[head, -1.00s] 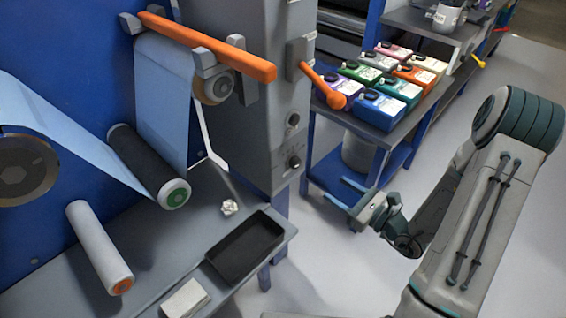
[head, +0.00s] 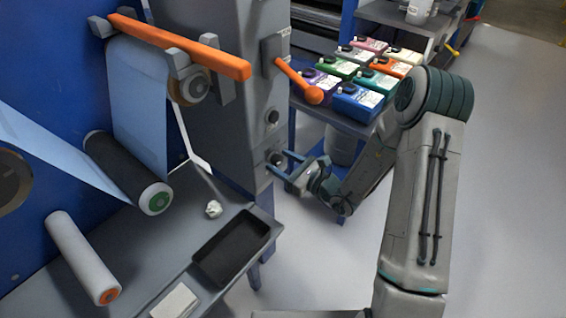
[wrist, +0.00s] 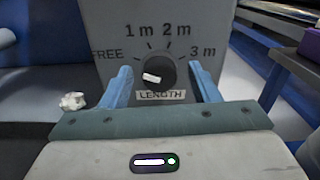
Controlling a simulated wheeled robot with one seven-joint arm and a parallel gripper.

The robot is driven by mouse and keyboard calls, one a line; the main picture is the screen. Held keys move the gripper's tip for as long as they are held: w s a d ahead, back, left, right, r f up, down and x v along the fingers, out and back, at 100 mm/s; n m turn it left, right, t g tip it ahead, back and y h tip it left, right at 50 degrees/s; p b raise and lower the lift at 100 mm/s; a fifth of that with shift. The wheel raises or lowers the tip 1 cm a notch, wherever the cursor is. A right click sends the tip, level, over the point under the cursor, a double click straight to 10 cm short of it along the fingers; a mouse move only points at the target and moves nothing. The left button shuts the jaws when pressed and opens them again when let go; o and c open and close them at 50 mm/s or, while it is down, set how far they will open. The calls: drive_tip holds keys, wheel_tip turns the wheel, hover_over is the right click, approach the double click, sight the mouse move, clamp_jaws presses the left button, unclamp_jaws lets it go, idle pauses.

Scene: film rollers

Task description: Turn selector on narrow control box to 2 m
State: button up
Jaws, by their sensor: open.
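The narrow grey control box (head: 212,95) stands upright at centre in the head view. Its round dark selector (wrist: 157,74) shows in the wrist view, above a LENGTH label. FREE, 1 m, 2 m and 3 m are printed around it. Its white mark is on the left part of the knob, on the FREE side and away from 2 m at upper right. My gripper (wrist: 160,69) is open, with one blue finger on each side of the selector and visible gaps between.
A grey bench with a black tray (head: 232,248) and crumpled paper (head: 213,209) lies below left. Coloured containers stand on the table behind.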

drive_tip(key=c, duration=1)
drive_tip(key=shift+o, duration=0.2)
drive_tip(key=shift+r+m+p, duration=0.1)
drive_tip(key=shift+m+p, duration=0.2)
drive_tip(key=m+p, duration=0.3)
drive_tip(key=shift+r, duration=0.1)
drive_tip(key=m+p, duration=0.4)
drive_tip(key=m, duration=0.1)
drive_tip(key=m+p, duration=0.3)
drive_tip(key=m, duration=0.1)
drive_tip(key=shift+d+m, duration=0.1)
drive_tip(key=shift+m, duration=0.2)
drive_tip(key=shift+f+m+p, duration=0.15)
drive_tip(key=shift+m+p, duration=0.6)
drive_tip(key=shift+m, duration=0.35)
drive_tip(key=shift+f+m+p, duration=0.15)
drive_tip(key=shift+m+p, duration=0.55)
drive_tip(key=shift+m, duration=0.4)
